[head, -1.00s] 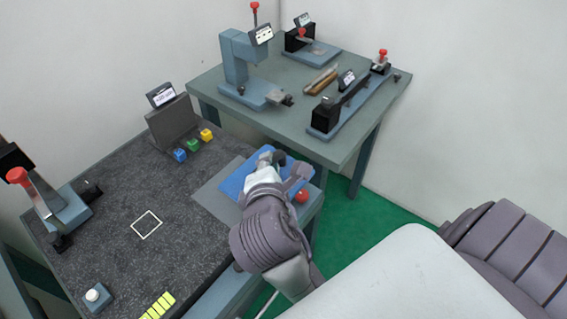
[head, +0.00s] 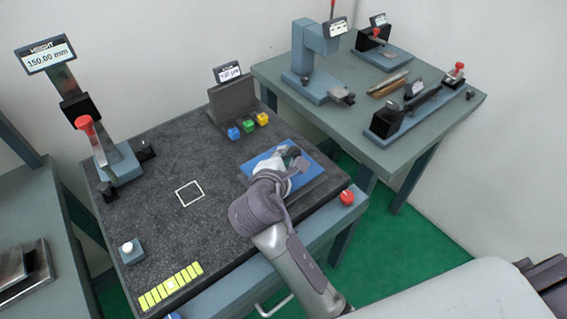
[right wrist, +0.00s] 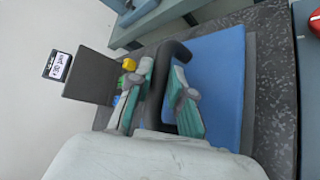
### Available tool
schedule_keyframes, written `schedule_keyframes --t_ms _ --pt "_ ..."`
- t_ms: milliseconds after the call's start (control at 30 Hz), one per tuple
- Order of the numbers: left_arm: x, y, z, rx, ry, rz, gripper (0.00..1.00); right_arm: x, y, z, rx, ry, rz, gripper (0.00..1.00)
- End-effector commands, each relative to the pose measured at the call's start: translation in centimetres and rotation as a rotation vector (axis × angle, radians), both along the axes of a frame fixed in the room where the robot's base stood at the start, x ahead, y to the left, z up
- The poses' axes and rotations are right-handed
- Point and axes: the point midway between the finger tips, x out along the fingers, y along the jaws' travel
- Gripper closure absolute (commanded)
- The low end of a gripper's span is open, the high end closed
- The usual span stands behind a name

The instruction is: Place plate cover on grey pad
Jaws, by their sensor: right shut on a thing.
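The plate cover (head: 262,163) is a flat blue plate with a dark arched handle. It is over the grey pad at the right side of the dark granite table, and hides most of the pad. In the right wrist view the blue cover (right wrist: 218,75) fills the right centre, and a grey strip of the pad (right wrist: 249,85) shows along its right edge. My right gripper (head: 291,160) is shut on the handle (right wrist: 162,92), with one finger on each side. I cannot tell whether the cover touches the pad. My left gripper is not in view.
Blue, green and yellow cubes (head: 249,126) stand behind the cover, by an upright grey block (head: 232,103). A red knob (head: 347,197) is at the table's front right. A height gauge (head: 100,150) stands left. The granite middle around the white square outline (head: 190,193) is clear.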

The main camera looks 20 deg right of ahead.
Motion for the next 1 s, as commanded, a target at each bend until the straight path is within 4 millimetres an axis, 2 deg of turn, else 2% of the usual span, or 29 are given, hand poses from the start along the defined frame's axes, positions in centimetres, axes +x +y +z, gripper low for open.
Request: schedule_keyframes --t_ms 100,167,533,567,700,1000 --pt "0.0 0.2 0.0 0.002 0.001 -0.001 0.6 0.0 0.0 -1.7 -0.002 0.001 0.001 1.0" --pt "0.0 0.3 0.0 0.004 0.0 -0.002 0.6 0.0 0.0 -2.0 -0.002 -0.001 0.002 1.0" --pt "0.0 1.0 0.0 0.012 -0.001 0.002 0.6 0.0 0.0 -2.4 -0.002 -0.001 0.002 1.0" --pt "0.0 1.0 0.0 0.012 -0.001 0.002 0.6 -0.1 0.0 -2.5 -0.002 0.0 0.001 0.77" --pt "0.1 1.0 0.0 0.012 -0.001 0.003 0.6 -0.1 0.0 -2.5 -0.001 0.0 0.001 0.55" --pt "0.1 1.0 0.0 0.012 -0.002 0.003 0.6 -0.1 0.0 -2.3 0.0 -0.001 0.0 0.55"
